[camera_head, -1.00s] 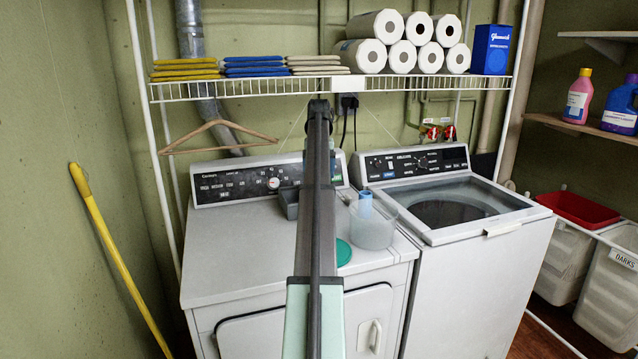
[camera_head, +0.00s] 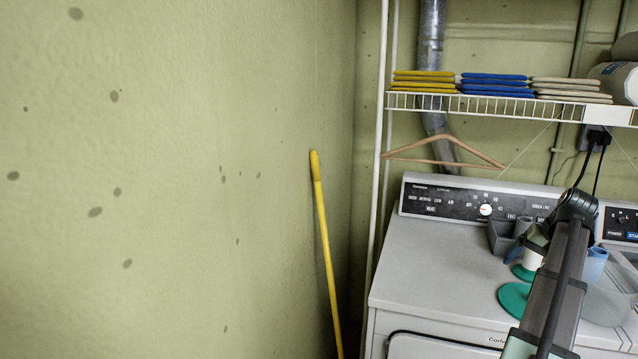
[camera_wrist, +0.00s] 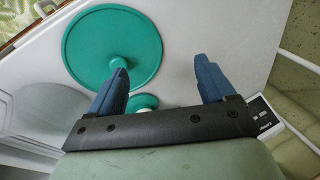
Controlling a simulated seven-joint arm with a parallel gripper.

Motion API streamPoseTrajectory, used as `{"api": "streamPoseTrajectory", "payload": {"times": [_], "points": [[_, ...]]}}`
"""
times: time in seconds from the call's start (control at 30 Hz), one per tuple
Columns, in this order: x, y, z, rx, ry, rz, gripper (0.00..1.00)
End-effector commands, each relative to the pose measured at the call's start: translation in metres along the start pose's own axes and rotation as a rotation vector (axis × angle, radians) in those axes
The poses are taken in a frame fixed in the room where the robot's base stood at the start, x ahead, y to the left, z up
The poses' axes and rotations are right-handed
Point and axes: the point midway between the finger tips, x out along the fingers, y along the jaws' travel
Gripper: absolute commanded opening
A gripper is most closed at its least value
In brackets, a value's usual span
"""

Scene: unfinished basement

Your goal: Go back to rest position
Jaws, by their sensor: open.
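My gripper (camera_wrist: 163,72) shows in the wrist view with its two blue fingers spread wide and nothing between the tips. It points down over the white dryer top (camera_wrist: 185,35). A teal disc with a round knob (camera_wrist: 112,45) lies just beyond the fingers, to the left. In the head view my arm reaches in from the bottom right over the dryer (camera_head: 430,275); the fingers cannot be made out there. The teal disc (camera_head: 514,299) lies beside the arm.
A grey bin (camera_head: 503,238) stands by the control panel. A clear tub (camera_head: 604,302) is right of my arm. A wire shelf (camera_head: 500,104) with folded cloths and a wooden hanger (camera_head: 440,151) is above. A yellow pole (camera_head: 325,250) leans on the left wall.

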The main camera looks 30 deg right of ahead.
Motion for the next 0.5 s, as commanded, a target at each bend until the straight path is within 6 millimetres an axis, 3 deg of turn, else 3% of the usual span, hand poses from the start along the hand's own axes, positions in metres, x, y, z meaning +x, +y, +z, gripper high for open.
{"api": "streamPoseTrajectory", "payload": {"times": [0.03, 0.3, 0.5], "points": [[0.012, -0.002, 0.033, -0.004, 0.012, -0.033, 0.83], [0.058, -0.025, 0.118, -0.034, 0.051, -0.183, 0.83], [0.107, -0.042, 0.141, -0.036, 0.014, -0.207, 0.83]]}}
